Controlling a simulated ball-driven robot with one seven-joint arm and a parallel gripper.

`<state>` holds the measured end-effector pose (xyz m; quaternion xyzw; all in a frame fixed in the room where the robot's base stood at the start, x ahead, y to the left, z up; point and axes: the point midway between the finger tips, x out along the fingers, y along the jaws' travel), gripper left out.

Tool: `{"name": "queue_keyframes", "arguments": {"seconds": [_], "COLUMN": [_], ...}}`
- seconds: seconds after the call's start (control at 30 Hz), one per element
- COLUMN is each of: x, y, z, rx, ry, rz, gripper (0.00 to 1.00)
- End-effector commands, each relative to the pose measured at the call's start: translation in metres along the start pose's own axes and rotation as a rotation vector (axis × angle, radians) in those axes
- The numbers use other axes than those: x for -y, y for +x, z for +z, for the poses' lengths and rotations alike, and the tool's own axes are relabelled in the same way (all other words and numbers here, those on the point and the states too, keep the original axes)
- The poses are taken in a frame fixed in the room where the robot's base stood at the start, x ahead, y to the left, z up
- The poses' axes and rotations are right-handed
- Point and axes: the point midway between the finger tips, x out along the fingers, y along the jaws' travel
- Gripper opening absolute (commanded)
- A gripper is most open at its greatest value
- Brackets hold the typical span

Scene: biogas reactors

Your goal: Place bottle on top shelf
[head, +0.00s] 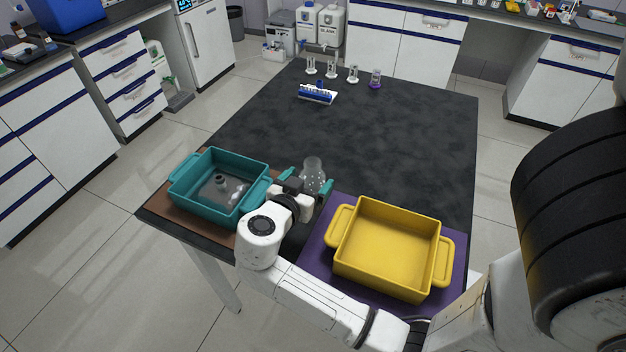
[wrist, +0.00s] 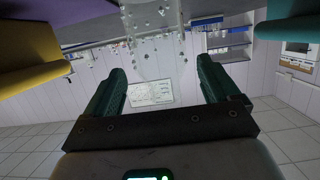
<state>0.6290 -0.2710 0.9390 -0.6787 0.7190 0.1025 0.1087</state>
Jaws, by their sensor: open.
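A clear bottle (head: 313,168) stands on the black table between the teal tray and the yellow tray. In the wrist view the clear bottle (wrist: 153,28) shows at the top, upside down and cut off by the picture edge. My gripper (head: 306,184) is right beside it, with its teal fingers apart. In the wrist view my gripper (wrist: 160,78) is open with nothing clamped between the fingers. The bottle lies just ahead of the fingertips. Another clear vessel (head: 220,187) lies in the teal tray. A shelf unit (wrist: 225,45) shows in the wrist view background.
The teal tray (head: 190,199) sits on a brown mat at left. The yellow tray (head: 385,277) sits on a purple mat (head: 335,213) at right. A blue rack (head: 316,94) and several small glass pieces stand at the far end. The black table's middle (head: 370,140) is clear.

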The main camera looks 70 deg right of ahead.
Motion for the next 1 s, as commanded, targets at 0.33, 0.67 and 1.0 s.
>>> {"name": "queue_keyframes", "arguments": {"seconds": [0.33, 0.67, 1.0], "x": [0.002, 0.002, 0.002], "y": [0.04, 0.053, 0.053], "z": [0.002, 0.004, 0.004], "rx": [0.0, 0.001, 0.001], "ry": [-0.001, 0.0, -0.001], "rz": [0.002, -0.001, -0.001], "gripper": [0.89, 0.89, 0.62]}}
